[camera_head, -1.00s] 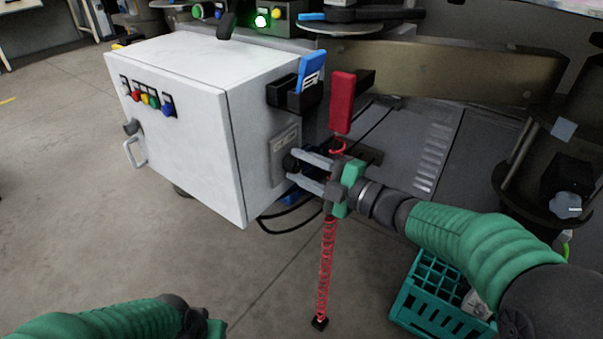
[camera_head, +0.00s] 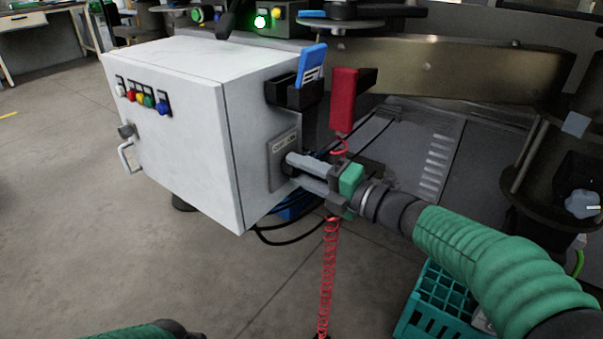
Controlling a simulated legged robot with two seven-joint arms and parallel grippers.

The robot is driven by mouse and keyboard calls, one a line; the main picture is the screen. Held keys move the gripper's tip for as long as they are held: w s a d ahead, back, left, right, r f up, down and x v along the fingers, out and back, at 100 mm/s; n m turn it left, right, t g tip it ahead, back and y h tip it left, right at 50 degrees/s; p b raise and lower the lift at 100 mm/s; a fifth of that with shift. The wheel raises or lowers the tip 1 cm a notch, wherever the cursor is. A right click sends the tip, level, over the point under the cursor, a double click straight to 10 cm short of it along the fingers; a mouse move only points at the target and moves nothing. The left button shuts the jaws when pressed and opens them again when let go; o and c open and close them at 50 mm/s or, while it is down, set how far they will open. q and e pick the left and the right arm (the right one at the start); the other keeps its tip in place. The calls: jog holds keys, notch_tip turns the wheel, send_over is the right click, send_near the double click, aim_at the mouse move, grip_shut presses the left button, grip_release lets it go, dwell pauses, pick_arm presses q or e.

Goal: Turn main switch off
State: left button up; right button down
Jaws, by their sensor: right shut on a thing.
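The main switch sits on the right side wall of a white control cabinet (camera_head: 180,90), on a grey plate (camera_head: 284,150). My right gripper (camera_head: 292,169) reaches it from the right. Its two long grey fingers point left, one above the other, and are shut on the dark switch knob, close against the plate. The fingers cover most of the knob, so its turn position cannot be made out. My left arm shows only as a green sleeve and a dark end at the bottom edge; its gripper is out of the picture.
A red handle (camera_head: 343,98) hangs above my right gripper, and its red coiled cord (camera_head: 328,265) runs down behind it. A blue-handled tool (camera_head: 311,66) stands in a black holder on the cabinet. A teal crate (camera_head: 436,303) sits below my right arm. Floor left of the crate is clear.

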jog(key=shift+s+a+f, duration=0.1)
jog(key=shift+f, duration=0.25)
jog(key=c, duration=1.1)
grip_release()
jog(key=shift+c, duration=0.2)
jog(key=shift+o, duration=1.2)
jog(key=shift+r, duration=0.2)
jog(key=p+v, duration=0.6)
jog(key=v, duration=1.1)
jog(key=shift+p, duration=0.3)
